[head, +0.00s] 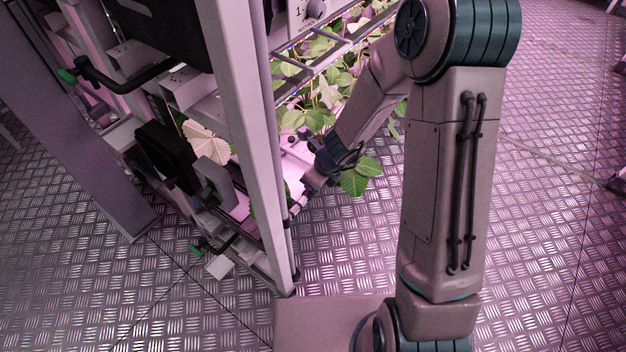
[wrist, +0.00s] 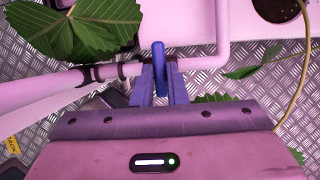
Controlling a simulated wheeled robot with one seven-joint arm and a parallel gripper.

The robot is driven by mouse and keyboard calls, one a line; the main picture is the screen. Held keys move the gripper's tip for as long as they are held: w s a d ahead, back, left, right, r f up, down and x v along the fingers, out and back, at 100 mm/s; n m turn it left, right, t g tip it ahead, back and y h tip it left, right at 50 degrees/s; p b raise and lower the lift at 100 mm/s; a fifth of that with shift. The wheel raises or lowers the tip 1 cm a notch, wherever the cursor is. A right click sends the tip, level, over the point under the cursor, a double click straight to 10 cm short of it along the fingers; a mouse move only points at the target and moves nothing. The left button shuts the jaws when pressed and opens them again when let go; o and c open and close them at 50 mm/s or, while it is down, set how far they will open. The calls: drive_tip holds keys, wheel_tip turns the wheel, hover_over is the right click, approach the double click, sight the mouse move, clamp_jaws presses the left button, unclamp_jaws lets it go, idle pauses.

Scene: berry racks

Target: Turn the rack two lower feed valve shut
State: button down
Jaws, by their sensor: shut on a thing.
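In the wrist view, a blue valve lever (wrist: 159,66) stands upright in the picture between my gripper's fingers. My gripper (wrist: 162,84) is shut on it, one finger on each side. The valve's body is mostly hidden behind the fingers. In the head view, my gripper (head: 309,184) is low beside the rack's front post (head: 252,140), among leaves. The lever is too small and hidden to make out there.
Strawberry leaves (head: 360,177) hang around my wrist, and some (wrist: 85,30) show at the wrist view's upper left. The metal floor (head: 545,230) right of my arm is clear.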

drive_tip(key=c, duration=1.4)
unclamp_jaws()
drive_tip(key=shift+c, duration=0.2)
drive_tip(key=p+v, duration=0.8)
drive_tip(key=v, duration=0.5)
drive_tip(key=shift+r, duration=0.4)
